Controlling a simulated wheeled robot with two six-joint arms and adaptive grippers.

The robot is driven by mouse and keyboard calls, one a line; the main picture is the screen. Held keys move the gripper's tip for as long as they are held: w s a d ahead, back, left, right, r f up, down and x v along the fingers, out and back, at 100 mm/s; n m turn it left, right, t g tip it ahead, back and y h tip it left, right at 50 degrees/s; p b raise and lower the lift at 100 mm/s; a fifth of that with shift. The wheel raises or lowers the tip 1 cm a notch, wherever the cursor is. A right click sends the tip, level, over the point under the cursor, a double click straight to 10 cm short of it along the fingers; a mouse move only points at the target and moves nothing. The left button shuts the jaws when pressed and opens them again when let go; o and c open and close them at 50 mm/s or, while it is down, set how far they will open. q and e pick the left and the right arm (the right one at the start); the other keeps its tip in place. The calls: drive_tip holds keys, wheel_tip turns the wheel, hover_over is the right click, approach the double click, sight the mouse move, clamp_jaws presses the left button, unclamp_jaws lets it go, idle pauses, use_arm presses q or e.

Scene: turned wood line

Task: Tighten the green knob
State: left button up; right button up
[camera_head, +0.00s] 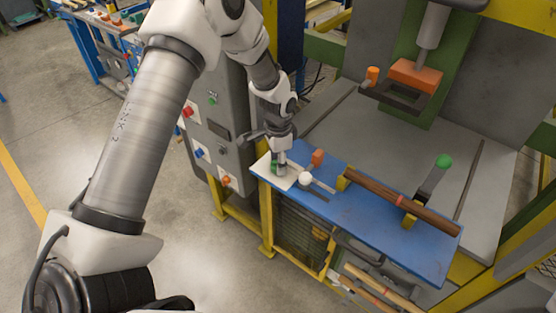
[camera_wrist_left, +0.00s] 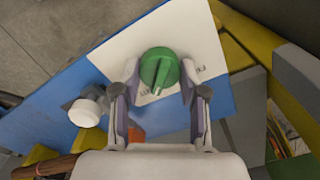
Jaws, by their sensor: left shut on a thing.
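The green knob (camera_wrist_left: 160,71) is round with a raised grip bar. It sits on a white plate (camera_wrist_left: 188,38) at one end of a blue panel (camera_wrist_left: 70,92). In the left wrist view my left gripper (camera_wrist_left: 159,82) has one finger on each side of the knob and is shut on it. In the head view my left gripper (camera_head: 280,158) points down onto the white plate (camera_head: 266,172) at the left end of the blue panel (camera_head: 345,215). The knob is hidden behind the gripper there. My right gripper is out of view.
A white round knob (camera_head: 305,179) and an orange one (camera_head: 317,158) stand close right of the gripper. A brown wooden bar (camera_head: 385,194) lies along the panel. A green-topped lever (camera_head: 443,162) rises further right. A grey control cabinet (camera_head: 212,110) stands left.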

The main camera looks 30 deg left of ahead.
use_arm(q)
drive_tip(key=shift+s+f, duration=0.2)
idle(0.3)
drive_tip(key=o, duration=1.1)
drive_tip(key=shift+w, duration=0.1)
drive_tip(key=shift+o, duration=0.2)
drive_tip(key=shift+w+r, duration=0.1)
drive_tip(key=shift+r, duration=0.1)
wheel_tip(320, 180, up, 12)
drive_tip(key=shift+f, duration=0.15)
